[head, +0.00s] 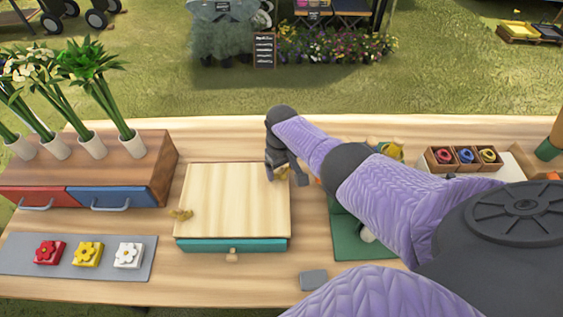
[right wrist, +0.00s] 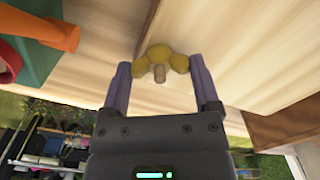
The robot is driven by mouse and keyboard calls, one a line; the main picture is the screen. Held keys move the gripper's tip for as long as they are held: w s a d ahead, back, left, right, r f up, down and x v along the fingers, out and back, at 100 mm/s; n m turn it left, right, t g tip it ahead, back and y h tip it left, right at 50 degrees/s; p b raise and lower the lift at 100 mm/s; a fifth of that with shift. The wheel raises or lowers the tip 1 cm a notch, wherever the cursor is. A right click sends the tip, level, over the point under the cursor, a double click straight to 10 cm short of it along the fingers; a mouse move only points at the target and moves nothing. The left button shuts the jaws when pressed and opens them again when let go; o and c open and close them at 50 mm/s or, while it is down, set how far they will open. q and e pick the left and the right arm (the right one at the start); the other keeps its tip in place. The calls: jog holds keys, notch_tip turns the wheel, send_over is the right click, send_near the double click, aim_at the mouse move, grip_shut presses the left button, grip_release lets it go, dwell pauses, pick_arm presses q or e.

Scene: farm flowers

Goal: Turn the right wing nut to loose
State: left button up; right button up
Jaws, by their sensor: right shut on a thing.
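The flower press has a pale wooden top board (head: 236,195) over a teal base (head: 255,245). A brass left wing nut (head: 180,213) sits at the board's left edge. The right wing nut (head: 282,173) is at the board's right edge, partly hidden by my right gripper (head: 286,179). In the right wrist view, the yellow-brass right wing nut (right wrist: 163,60) sits around a stud, its wings between the fingertips of my right gripper (right wrist: 161,72), which is shut on it. My left gripper is not in view.
A grey mat (head: 75,270) with flower blocks lies front left, below a wooden cabinet (head: 110,155) with a red and a blue drawer. A green mat (head: 350,240) lies right of the press, partly under my arm. A small grey block (head: 314,280) lies near the front edge.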

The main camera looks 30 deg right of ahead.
aim_at(281, 170)
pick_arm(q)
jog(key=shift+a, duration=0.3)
pick_arm(e)
jog(key=o, duration=1.1)
pick_arm(q)
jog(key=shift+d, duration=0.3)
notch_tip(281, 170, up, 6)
jog(key=p, duration=0.6)
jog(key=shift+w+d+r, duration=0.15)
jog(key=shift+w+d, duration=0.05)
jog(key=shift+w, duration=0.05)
pick_arm(e)
notch_tip(281, 170, up, 10)
jog(key=shift+f, duration=0.1)
